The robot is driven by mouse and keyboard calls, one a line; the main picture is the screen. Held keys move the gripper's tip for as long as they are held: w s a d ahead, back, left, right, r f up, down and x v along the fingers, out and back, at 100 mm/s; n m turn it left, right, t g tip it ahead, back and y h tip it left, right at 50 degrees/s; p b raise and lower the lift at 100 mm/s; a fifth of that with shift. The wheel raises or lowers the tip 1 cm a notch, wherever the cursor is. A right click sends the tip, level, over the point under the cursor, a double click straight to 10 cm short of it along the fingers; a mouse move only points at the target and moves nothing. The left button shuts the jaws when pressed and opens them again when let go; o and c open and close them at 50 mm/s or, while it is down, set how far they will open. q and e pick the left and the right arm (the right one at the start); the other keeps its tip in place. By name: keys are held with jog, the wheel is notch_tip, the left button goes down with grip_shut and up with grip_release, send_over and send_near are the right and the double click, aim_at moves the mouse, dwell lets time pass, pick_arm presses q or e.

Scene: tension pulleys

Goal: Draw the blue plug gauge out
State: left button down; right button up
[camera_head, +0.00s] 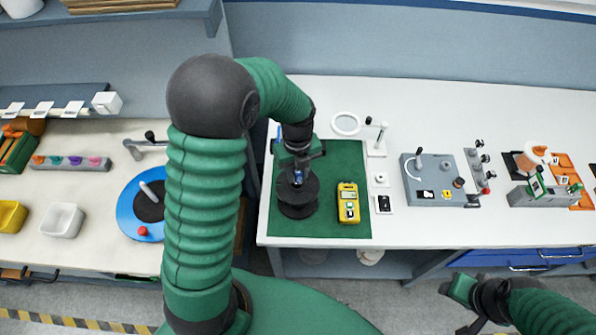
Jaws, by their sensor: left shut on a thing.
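The blue plug gauge (298,178) shows as a small blue piece at the middle of a black round fixture (298,208) on the green mat. My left gripper (298,168) reaches down from above and is shut on the gauge, hiding most of it. I cannot tell how deep the gauge sits in the fixture, or whether it is clear of it. My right gripper (468,305) is at the lower right, in front of the bench and away from the fixture. Its fingers are too unclear to tell whether they are open.
A yellow meter (348,203) lies right of the fixture on the green mat (335,160). A magnifier (346,124) stands behind it. A grey device (432,180) is farther right. A blue round base (137,222) is on the left bench. My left arm covers the gap between benches.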

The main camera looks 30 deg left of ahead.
pick_arm(q)
jog(key=shift+r+p, duration=0.35)
jog(key=shift+r, duration=0.05)
notch_tip(320, 180, up, 4)
jog(key=p, duration=0.4)
jog(key=shift+f, duration=0.1)
dwell(0.3)
